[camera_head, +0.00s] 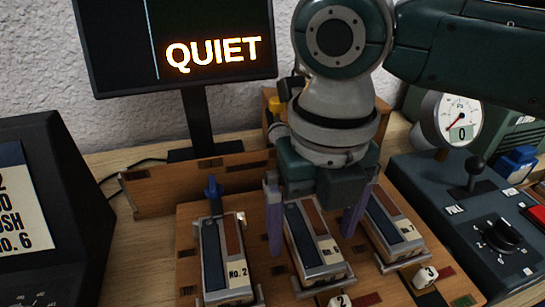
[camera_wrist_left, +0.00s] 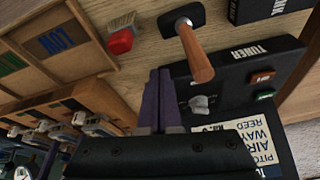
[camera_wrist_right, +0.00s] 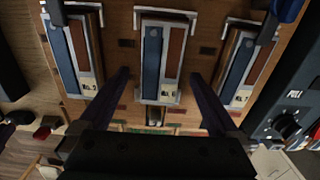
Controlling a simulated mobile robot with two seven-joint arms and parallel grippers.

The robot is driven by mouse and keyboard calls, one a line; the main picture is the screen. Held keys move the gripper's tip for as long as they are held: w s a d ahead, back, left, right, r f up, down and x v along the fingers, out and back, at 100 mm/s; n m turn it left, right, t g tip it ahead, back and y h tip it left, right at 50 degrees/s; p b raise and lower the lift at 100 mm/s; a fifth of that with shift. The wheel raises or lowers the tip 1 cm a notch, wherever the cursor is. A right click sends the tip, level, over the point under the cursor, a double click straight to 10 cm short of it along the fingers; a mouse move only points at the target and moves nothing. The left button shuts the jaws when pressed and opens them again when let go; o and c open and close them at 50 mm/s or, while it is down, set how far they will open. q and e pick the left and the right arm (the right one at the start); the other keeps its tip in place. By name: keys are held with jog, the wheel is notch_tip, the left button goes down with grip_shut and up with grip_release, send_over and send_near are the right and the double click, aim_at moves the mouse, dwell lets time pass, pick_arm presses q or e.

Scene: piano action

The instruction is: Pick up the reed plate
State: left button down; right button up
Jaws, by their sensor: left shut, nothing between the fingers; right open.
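Three silver-framed blocks stand in a row on a wooden board, each with a blue strip, a brown strip and a number label: the left one marked No. 2 (camera_head: 225,262), the middle one (camera_head: 314,246), and the right one (camera_head: 394,230). I cannot tell for sure which part is the reed plate. My right gripper (camera_head: 313,238) is open and points down over the middle block, one finger on each side. In the right wrist view the middle block (camera_wrist_right: 164,58) lies between and beyond the fingertips (camera_wrist_right: 160,75), apparently untouched. My left gripper (camera_wrist_left: 160,72) is shut and empty.
A "QUIET" screen (camera_head: 180,50) stands behind the board. A control box (camera_head: 470,225) with a knob and lever is at the right, by a dial gauge (camera_head: 458,115). The left wrist view shows a tuner box (camera_wrist_left: 235,85), a wooden-handled tool (camera_wrist_left: 194,50) and a red brush (camera_wrist_left: 121,40).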

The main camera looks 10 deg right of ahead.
jog(key=shift+f, duration=0.5)
grip_shut()
dwell(0.4)
